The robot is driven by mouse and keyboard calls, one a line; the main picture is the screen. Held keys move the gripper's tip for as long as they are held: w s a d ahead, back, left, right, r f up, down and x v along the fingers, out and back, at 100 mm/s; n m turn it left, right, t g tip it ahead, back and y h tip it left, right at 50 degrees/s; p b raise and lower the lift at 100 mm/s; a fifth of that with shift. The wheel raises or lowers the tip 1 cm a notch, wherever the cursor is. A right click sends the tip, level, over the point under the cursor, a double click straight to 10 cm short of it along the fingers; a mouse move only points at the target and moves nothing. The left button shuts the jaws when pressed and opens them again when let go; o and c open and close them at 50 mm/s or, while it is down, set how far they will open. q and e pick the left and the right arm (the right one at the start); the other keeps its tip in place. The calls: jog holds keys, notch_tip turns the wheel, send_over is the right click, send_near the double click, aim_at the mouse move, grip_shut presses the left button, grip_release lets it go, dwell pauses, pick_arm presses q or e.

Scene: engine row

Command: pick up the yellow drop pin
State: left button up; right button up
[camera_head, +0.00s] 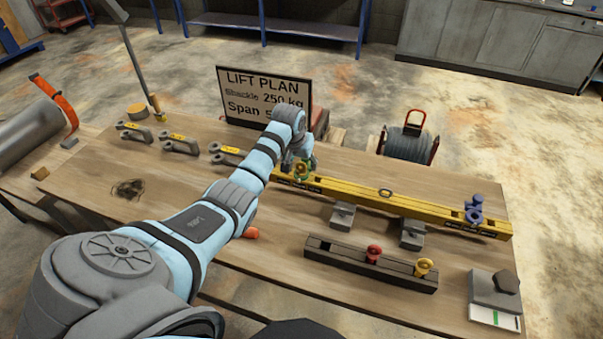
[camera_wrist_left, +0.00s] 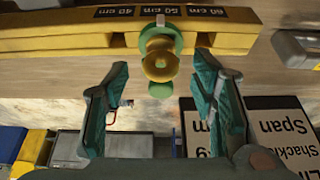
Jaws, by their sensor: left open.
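A yellow pin with a round head (camera_wrist_left: 160,62) and green parts sits at the yellow beam near its 50 cm mark. It also shows in the head view (camera_head: 302,170), partly hidden by my gripper. My left gripper (camera_wrist_left: 160,78) is open, with one fingertip on each side of this pin in the wrist view and gaps between. It also shows in the head view (camera_head: 300,162) at the beam's left end. Another yellow pin (camera_head: 424,267) stands in the dark rack (camera_head: 340,256), right of a red pin (camera_head: 373,254). My right gripper is out of view.
The yellow beam (camera_head: 350,194) rests on grey blocks (camera_head: 342,215), with blue pieces (camera_head: 474,208) at its right end. A "LIFT PLAN" sign (camera_head: 262,98) stands behind. Several grey shackles lie back left. A grey block (camera_head: 494,288) sits front right. The table's left front is mostly clear.

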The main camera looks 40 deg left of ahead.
pick_arm(q)
jog(key=shift+w+a+f, duration=0.1)
jog(key=shift+w+f, duration=0.1)
jog(key=shift+f, duration=0.5)
grip_shut()
jog(key=shift+r, duration=0.15)
